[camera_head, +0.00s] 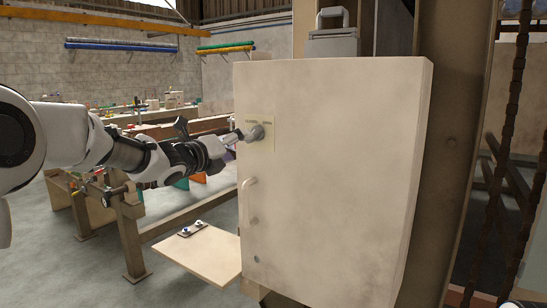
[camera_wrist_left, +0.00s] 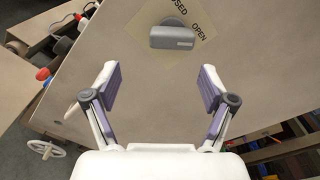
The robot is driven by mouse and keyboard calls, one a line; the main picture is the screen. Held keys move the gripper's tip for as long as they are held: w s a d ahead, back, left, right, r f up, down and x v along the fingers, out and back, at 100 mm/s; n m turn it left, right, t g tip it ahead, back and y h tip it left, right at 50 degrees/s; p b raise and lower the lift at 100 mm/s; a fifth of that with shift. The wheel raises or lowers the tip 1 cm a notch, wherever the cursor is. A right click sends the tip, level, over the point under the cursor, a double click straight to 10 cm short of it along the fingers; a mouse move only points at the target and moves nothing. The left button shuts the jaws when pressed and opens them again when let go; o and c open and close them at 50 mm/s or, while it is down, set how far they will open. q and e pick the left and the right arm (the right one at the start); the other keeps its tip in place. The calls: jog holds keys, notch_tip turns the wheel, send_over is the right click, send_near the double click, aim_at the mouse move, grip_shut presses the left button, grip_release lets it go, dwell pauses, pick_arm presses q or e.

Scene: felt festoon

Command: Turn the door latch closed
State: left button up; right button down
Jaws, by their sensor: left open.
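The door latch (camera_head: 256,132) is a grey knob on a yellowish label plate (camera_head: 268,146), high near the left edge of the beige cabinet door (camera_head: 335,170). In the left wrist view the latch (camera_wrist_left: 172,38) shows as a rounded grey bar lying across the picture, below the words on its plate (camera_wrist_left: 200,50). "OPEN" is readable and "CLOSED" is partly cut off. I cannot tell which word it points to. My left gripper (camera_head: 230,143) is just left of the latch. In the wrist view its fingers (camera_wrist_left: 159,82) are spread and empty, with the latch beyond the tips.
A door handle (camera_head: 248,200) sits below the latch. A small shelf (camera_head: 200,252) sticks out left of the cabinet's lower part. Workbenches (camera_head: 160,128) with clutter stand behind my left arm. A steel column (camera_head: 452,130) stands at the right.

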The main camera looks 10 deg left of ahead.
aim_at(251, 129)
pick_arm(q)
jog(key=w+p, duration=0.1)
jog(key=w, duration=0.1)
jog(key=w+d+r+p, duration=0.1)
jog(key=w, duration=0.1)
jog(key=w+d+r+p, duration=0.1)
jog(key=w, duration=0.1)
jog(key=shift+r+p, duration=0.25)
jog(key=shift+p, duration=0.1)
jog(key=shift+w+f, duration=0.15)
jog(key=shift+w, duration=0.2)
jog(key=c, duration=1.2)
